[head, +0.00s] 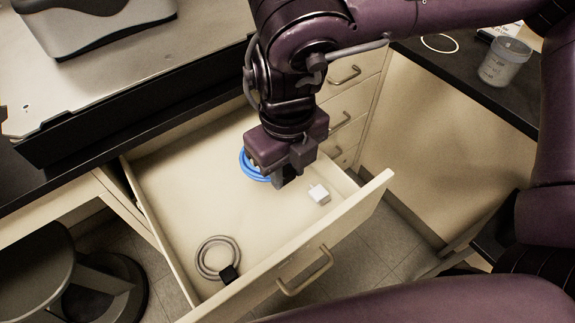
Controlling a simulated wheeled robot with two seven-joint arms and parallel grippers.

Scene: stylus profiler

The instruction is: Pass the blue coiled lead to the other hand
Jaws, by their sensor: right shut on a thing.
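The blue coiled lead (251,171) is at the far part of the open drawer, mostly hidden behind my right gripper. My right gripper (285,180) points down into the drawer and is shut on the blue coiled lead. I cannot tell whether the lead touches the drawer floor. My left gripper is not in view.
The open drawer (180,195) also holds a grey coiled cable (203,262) at the front left and a small white adapter (319,194) right of the gripper. A translucent cup (504,62) stands on the dark counter (450,75). A stool (35,275) is at lower left.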

